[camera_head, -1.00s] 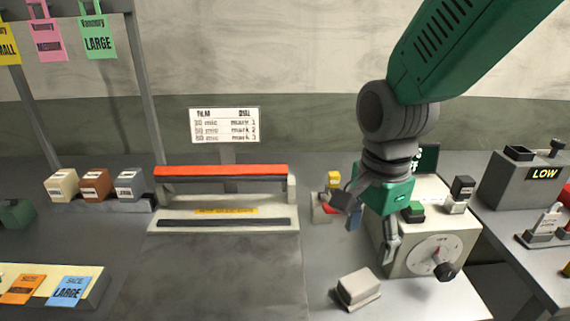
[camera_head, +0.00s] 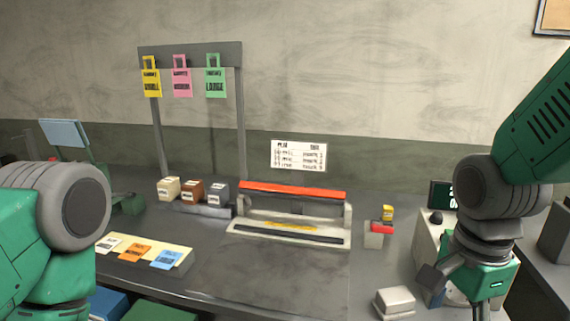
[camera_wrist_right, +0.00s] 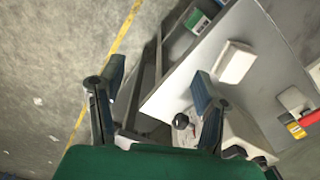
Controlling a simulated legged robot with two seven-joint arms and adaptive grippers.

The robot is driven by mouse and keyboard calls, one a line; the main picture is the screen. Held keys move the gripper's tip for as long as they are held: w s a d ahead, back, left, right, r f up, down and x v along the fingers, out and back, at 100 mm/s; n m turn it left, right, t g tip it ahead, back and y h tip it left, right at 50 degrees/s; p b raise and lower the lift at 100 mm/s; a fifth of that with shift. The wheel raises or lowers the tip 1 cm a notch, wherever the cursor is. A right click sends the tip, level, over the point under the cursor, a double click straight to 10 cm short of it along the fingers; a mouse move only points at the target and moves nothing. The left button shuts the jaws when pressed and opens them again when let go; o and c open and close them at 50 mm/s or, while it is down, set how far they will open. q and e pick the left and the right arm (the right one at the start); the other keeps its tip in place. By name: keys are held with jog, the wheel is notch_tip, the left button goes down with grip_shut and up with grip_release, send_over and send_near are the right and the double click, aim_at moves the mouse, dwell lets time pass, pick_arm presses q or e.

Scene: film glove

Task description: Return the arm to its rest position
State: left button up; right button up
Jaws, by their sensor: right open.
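My right arm comes in from the right in the head view, with its right gripper (camera_head: 455,292) hanging at the right end of the bench, in front of the white dial box (camera_head: 428,238). In the right wrist view the right gripper's two fingers (camera_wrist_right: 152,105) are spread apart with nothing between them. The box's black knob (camera_wrist_right: 181,121) shows between and beyond the fingers in that view. My left arm shows only as a green and grey link at the left edge of the head view; its gripper is outside the picture.
The bench holds a sealer with a red bar (camera_head: 292,190), several small blocks (camera_head: 193,192), a size card tray (camera_head: 180,262) and a pale block (camera_head: 394,303). A rack (camera_head: 190,55) with coloured tags stands behind. The bench's middle is clear.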

jog(key=s+d+f+n+b, duration=0.1)
jog(key=s+f+n, duration=0.25)
jog(key=f, duration=0.75)
jog(key=s+d+f+n+b, duration=0.15)
jog(key=f+n, duration=0.35)
jog(key=f, duration=0.7)
jog(key=s+d+f+n, duration=0.1)
jog(key=s+f+n, duration=0.7)
jog(key=s+f, duration=0.3)
jog(key=shift+s+d+t+b, duration=0.15)
jog(key=shift+s+t+b, duration=0.15)
jog(key=shift+s+b, duration=0.15)
jog(key=shift+d+f, duration=0.2)
jog(key=shift+d, duration=0.1)
jog(key=shift+a+r, duration=0.1)
jog(key=shift+a, duration=0.1)
